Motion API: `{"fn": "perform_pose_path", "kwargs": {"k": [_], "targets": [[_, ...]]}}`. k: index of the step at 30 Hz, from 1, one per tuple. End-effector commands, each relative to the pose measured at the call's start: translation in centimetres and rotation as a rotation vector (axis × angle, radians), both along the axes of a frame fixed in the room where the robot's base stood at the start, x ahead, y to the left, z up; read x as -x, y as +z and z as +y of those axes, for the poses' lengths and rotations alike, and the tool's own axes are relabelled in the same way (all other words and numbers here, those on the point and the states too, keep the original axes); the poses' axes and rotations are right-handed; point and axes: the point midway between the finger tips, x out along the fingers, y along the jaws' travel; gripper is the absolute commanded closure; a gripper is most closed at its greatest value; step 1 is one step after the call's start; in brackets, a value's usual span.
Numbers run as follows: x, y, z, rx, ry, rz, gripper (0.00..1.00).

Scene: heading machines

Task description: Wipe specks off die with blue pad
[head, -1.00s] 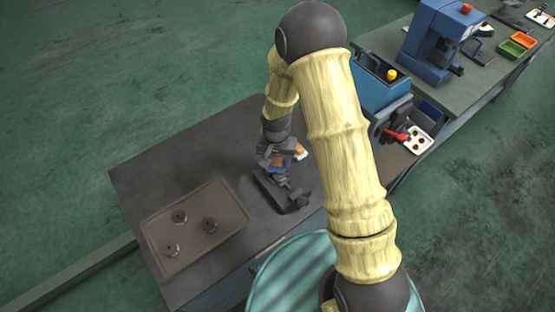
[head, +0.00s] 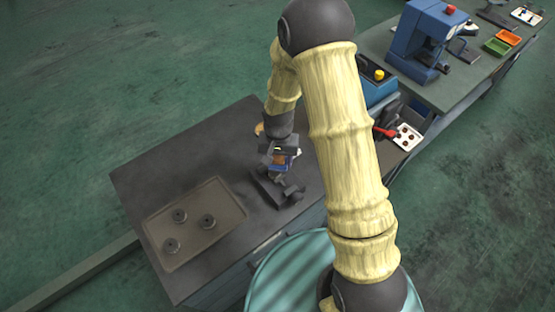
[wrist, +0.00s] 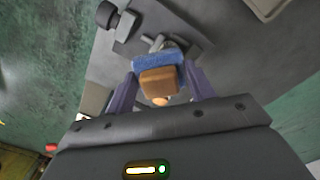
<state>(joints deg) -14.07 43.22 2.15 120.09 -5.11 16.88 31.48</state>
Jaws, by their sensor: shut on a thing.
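My gripper (wrist: 160,88) is shut on a tan block whose front carries the blue pad (wrist: 155,61). In the head view my gripper (head: 283,158) is over the dark fixture (head: 266,190) on the bench, with blue and tan between its fingers. In the wrist view a grey metal piece, seemingly the die (wrist: 158,42), sits on the fixture's dark plate just beyond the pad. The pad partly hides it. I cannot tell whether they touch, and no specks can be made out.
A brown tray (head: 228,215) with three round dark parts lies left on the grey bench (head: 150,175). A small tan thing (head: 258,130) shows behind my wrist. A blue machine (head: 374,92) with a red handle and a white tray (head: 407,137) stand to the right.

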Motion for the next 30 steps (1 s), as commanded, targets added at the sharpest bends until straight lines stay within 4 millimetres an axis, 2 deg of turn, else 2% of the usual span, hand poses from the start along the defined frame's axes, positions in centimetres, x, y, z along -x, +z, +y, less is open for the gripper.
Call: {"fn": "perform_pose_path", "kwargs": {"k": [3,9,30], "targets": [[-0.1,1.5,-0.1,-0.001,-0.002,-0.001,0.71],[-0.1,2.7,-0.1,-0.001,-0.004,-0.002,0.71],[-0.1,2.8,-0.2,-0.001,-0.006,-0.001,0.71]]}}
